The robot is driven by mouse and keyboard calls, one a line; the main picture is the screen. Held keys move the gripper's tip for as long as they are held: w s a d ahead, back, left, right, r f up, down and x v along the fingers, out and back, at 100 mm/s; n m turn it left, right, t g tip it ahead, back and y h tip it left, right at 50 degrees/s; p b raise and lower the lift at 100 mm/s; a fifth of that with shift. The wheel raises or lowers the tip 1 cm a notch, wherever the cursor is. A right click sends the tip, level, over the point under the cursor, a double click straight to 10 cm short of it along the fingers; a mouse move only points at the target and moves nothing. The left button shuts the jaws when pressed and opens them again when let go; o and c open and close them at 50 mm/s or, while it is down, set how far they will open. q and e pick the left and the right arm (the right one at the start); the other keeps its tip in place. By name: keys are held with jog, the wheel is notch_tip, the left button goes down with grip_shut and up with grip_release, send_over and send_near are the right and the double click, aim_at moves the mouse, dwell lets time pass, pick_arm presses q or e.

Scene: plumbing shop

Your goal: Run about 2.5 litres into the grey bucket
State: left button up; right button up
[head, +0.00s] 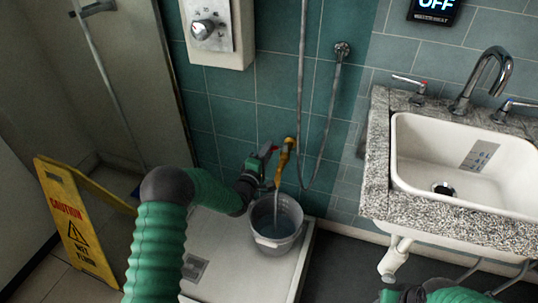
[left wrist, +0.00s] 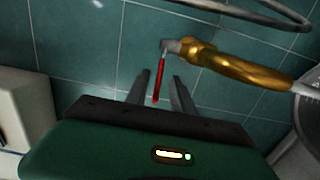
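The grey bucket (head: 264,240) stands upright on the white shower tray, under the brass tap (head: 284,160). A thin stream of water (head: 276,198) runs from the spout into it, and water shows inside; I cannot read its level exactly. My left gripper (head: 269,151) is at the tap's red lever. In the left wrist view, the two fingers of my left gripper (left wrist: 158,88) are apart, with the red lever (left wrist: 158,78) between them and gaps on both sides. The brass tap (left wrist: 235,72) lies to their right. My right gripper shows only partly at the bottom edge; its fingers are hidden.
A yellow caution sign (head: 72,222) stands at the left. A white basin (head: 425,190) in a speckled counter is at the right. A shower hose (head: 330,120) hangs beside the tap. A control box (head: 216,50) is on the tiled wall. A display (head: 434,8) reads OFF.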

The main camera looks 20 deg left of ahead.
pick_arm(q)
jog(key=shift+w, duration=0.3)
jog(key=shift+d+r, duration=0.15)
jog(key=shift+d, duration=0.15)
jog(key=shift+c, duration=0.4)
jog(key=shift+d, duration=0.1)
jog(key=shift+c, duration=2.5)
jog(key=shift+a, duration=0.25)
grip_shut()
